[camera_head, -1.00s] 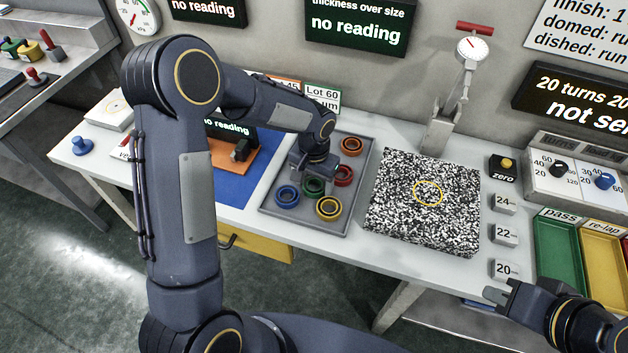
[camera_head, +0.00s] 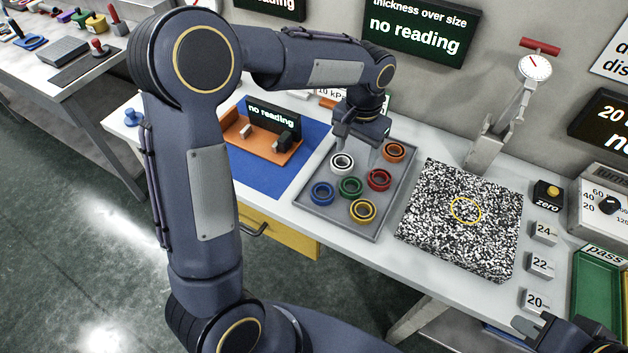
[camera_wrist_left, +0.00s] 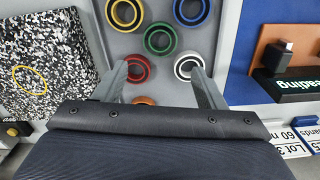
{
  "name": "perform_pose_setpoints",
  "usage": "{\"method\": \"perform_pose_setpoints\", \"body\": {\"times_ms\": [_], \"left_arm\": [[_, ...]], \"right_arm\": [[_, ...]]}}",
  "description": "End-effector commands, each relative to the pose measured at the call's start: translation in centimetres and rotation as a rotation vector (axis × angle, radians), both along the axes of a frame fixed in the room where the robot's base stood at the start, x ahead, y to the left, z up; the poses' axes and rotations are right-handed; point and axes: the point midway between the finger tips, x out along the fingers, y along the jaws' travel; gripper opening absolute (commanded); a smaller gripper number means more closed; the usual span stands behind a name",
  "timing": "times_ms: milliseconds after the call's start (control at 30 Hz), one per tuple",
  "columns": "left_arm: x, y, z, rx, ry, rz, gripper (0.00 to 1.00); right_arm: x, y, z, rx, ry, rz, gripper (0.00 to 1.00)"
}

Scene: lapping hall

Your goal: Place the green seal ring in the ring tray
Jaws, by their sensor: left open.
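The green seal ring (camera_head: 350,195) lies flat in the grey ring tray (camera_head: 337,217), among white, blue, red, yellow and orange rings. My left gripper (camera_head: 355,162) is open and empty above the back part of the tray, between the white ring (camera_head: 342,168) and the orange ring (camera_head: 394,158). In the left wrist view the green ring (camera_wrist_left: 147,40) lies beyond the spread fingertips (camera_wrist_left: 157,72), apart from both. My right gripper (camera_head: 535,326) is partly cut off at the bottom right, and its jaws are unclear.
A speckled block (camera_head: 450,235) stands right of the tray, with a dial gauge stand (camera_head: 500,130) behind it. Left of the tray are a blue mat (camera_head: 262,185) and an orange fixture (camera_head: 242,142). Numbered blocks (camera_head: 540,265) and a green tray (camera_head: 598,285) stand further right.

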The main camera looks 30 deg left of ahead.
Motion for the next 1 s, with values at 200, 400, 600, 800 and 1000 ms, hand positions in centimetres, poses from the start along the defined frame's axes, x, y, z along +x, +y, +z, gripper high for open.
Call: {"method": "perform_pose_setpoints", "body": {"times_ms": [200, 400, 600, 800, 1000], "left_arm": [[-4.1, 2.8, 3.6, -0.076, -0.065, 0.060, 0.64], [-13.0, 5.8, 6.9, -0.218, -0.193, 0.168, 0.64], [-20.7, 6.0, 6.8, -0.337, -0.334, 0.268, 0.64], [-24.3, 5.1, 5.6, -0.400, -0.421, 0.321, 0.64], [-24.9, 4.9, 5.2, -0.413, -0.437, 0.331, 0.64]], "right_arm": [[0.0, 0.0, 0.0, 0.000, 0.000, 0.000, 0.00], [0.0, 0.0, 0.0, 0.000, 0.000, 0.000, 0.00], [0.0, 0.0, 0.0, 0.000, 0.000, 0.000, 0.00], [0.0, 0.0, 0.0, 0.000, 0.000, 0.000, 0.00], [0.0, 0.0, 0.0, 0.000, 0.000, 0.000, 0.00]]}}
